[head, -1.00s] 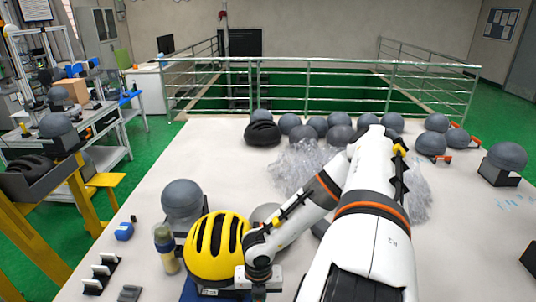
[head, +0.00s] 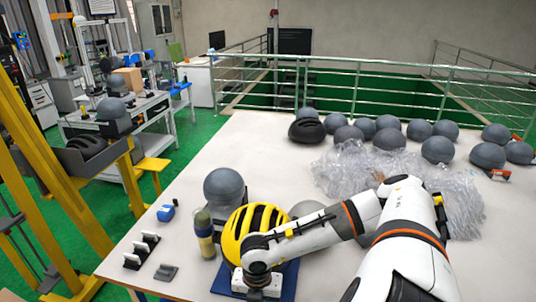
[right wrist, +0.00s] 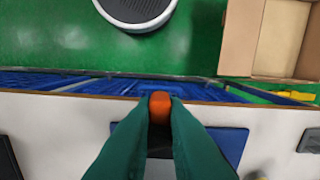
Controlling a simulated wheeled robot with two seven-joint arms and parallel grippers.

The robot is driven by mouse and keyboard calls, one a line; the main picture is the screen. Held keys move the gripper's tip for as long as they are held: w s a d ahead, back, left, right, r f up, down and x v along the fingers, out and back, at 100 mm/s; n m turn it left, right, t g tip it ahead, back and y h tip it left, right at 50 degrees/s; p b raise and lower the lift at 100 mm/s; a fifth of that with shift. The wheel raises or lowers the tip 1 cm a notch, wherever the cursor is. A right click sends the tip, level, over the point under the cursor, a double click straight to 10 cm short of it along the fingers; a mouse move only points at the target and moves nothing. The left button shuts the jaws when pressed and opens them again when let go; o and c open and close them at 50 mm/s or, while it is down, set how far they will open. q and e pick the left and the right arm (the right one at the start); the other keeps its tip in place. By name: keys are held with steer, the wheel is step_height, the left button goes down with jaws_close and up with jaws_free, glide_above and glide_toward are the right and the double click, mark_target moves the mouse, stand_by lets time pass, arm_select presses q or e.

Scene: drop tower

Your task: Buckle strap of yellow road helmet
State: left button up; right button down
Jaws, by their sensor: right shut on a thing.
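The yellow helmet (head: 240,222) with black vents sits near the front of the white table on a blue mat (head: 288,282). My right arm crosses in front of it and hides its lower part. In the head view the fingers of my right gripper are hidden behind the wrist. In the right wrist view my right gripper (right wrist: 159,106) has green fingers shut on a small orange piece (right wrist: 159,99) above the mat's edge. I cannot tell whether this piece is part of the helmet's strap. My left gripper is in neither view.
A grey headform (head: 223,188) and a bottle (head: 204,235) stand left of the helmet. A blue item (head: 166,213) and small holders (head: 142,250) are further left. Clear plastic wrap (head: 350,170) and several grey headforms lie behind. A cardboard box (right wrist: 270,35) is on the floor.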

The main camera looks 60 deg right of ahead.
steer(key=shift+w+a+r+b, duration=0.7)
steer(key=shift+w+a, duration=0.3)
steer(key=shift+w, duration=4)
steer(key=shift+w+a+r+b, duration=0.7)
steer(key=shift+w+a, duration=0.25)
steer(key=shift+w, duration=4)
steer(key=d+r, duration=0.2)
steer(key=d, duration=0.2)
steer(key=w+d+r+p, duration=0.1)
steer(key=d+r, duration=0.2)
steer(key=d, duration=0.1)
steer(key=w+d+r+p, duration=0.1)
steer(key=d+r, duration=0.2)
steer(key=d, duration=0.2)
steer(key=shift+r, duration=0.15)
steer(key=shift+w+f, duration=0.15)
steer(key=shift+f, duration=0.15)
steer(key=shift+f, duration=0.25)
steer(key=shift+f, duration=0.3)
steer(key=shift+a+f+b, duration=0.1)
steer(key=shift+f+b, duration=0.55)
steer(key=shift+f, duration=0.45)
